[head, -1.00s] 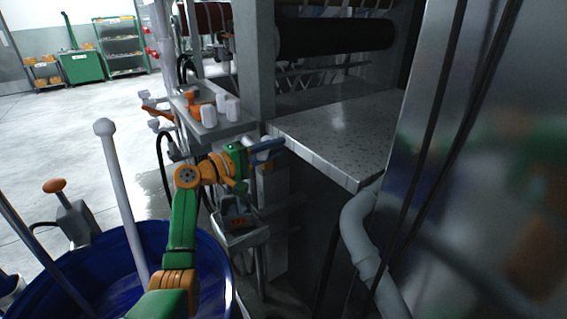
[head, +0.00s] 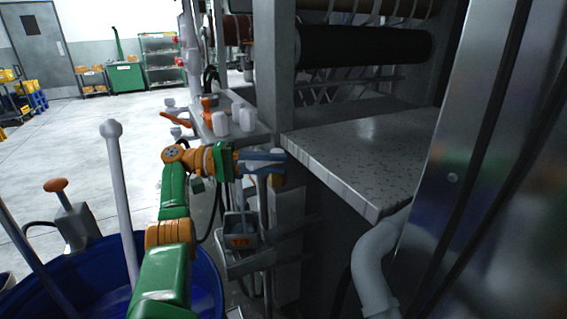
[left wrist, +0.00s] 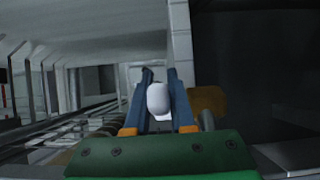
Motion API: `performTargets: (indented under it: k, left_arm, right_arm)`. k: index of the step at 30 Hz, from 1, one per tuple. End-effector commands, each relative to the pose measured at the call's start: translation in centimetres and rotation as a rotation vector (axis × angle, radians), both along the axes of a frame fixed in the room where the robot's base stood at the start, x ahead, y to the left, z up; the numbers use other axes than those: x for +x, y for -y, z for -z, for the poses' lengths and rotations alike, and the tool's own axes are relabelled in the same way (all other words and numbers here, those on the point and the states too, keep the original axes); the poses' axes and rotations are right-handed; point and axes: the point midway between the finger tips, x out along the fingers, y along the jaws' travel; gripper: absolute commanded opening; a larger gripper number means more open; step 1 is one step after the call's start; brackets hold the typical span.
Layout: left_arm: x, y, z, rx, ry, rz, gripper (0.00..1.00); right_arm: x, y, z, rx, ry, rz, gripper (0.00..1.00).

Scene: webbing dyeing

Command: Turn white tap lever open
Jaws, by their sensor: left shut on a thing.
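My left gripper (head: 264,160) is in front of the machine, just left of the pale table top's near corner. In the left wrist view its two blue fingers (left wrist: 160,88) stand on either side of a white rounded tap lever (left wrist: 158,99) and are shut on it. In the head view the lever is mostly hidden by the fingers, and how far it is turned cannot be told. My right gripper is not in view.
A speckled table top (head: 365,150) juts out right of the gripper. White knobs (head: 245,119) and an orange lever (head: 207,108) sit on a panel behind my arm. A grey pipe (head: 372,265) stands at right. A blue tub (head: 75,275) is at lower left.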

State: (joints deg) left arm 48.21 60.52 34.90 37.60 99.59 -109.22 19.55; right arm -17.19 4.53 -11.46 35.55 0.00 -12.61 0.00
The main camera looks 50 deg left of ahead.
Motion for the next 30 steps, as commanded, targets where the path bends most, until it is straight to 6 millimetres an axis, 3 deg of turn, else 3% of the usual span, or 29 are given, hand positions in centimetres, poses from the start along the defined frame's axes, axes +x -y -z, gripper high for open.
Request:
performTargets:
  k: [12,13,16,26,30]
  left_arm:
    - [-0.2,-0.2,-0.4,-0.001,0.011,-0.003,0.0]
    - [-0.2,-0.2,-0.4,-0.001,0.011,-0.003,0.25]
    - [-0.2,-0.2,-0.3,-0.001,0.009,-0.002,0.52]
    - [-0.2,-0.1,-0.3,0.0,0.004,0.002,0.53]
    - [-0.2,-0.1,-1.8,0.001,0.009,0.001,0.53]
  right_arm:
    - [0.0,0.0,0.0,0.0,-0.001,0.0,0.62]
    - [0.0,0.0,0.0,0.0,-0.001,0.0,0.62]
    - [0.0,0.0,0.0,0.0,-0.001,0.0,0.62]
    - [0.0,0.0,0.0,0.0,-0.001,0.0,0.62]
    - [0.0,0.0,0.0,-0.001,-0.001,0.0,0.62]
